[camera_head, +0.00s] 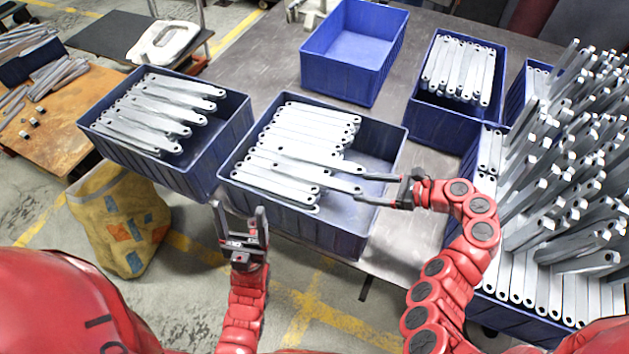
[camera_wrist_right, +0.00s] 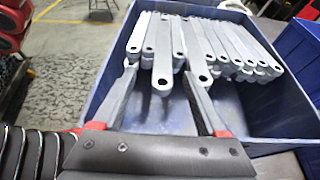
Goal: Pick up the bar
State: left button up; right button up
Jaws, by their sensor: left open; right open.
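Grey metal bars with a hole at each end lie in rows in the middle blue crate (camera_head: 347,235). One bar (camera_head: 320,178) sticks out to the right past the others; in the right wrist view this bar (camera_wrist_right: 162,68) points toward the camera. My right gripper (camera_head: 360,188) is open at its near end. In the right wrist view my right gripper's fingers (camera_wrist_right: 160,78) stand on either side of the bar, with gaps visible. My left gripper (camera_head: 240,210) is open and empty, in front of the crate's left corner.
A left crate (camera_head: 208,172) and a back-right crate (camera_head: 458,112) also hold bars. A blue crate (camera_head: 353,48) at the back is empty. Many upright bars (camera_head: 560,150) stand at the right. A yellow sack (camera_head: 118,222) is on the floor at the left.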

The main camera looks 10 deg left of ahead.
aim_at(331, 181)
jog(key=p+x, duration=0.2)
jog(key=x, duration=0.2)
jog(key=shift+w+a, duration=0.15)
jog(key=shift+a, duration=0.2)
jog(key=shift+a+f, duration=0.2)
jog(key=shift+a, duration=0.15)
jog(key=p+x, duration=0.1)
jog(key=x, duration=0.1)
jog(key=p+x, duration=0.1)
jog(key=x, duration=0.1)
jog(key=shift+w+d+r, duration=0.1)
jog(key=shift+w, duration=0.15)
jog(key=shift+w+a+f+p, duration=0.2)
jog(key=shift+a+f+p, duration=0.1)
jog(key=shift+a, duration=0.15)
jog(key=shift+c, duration=0.2)
grip_shut()
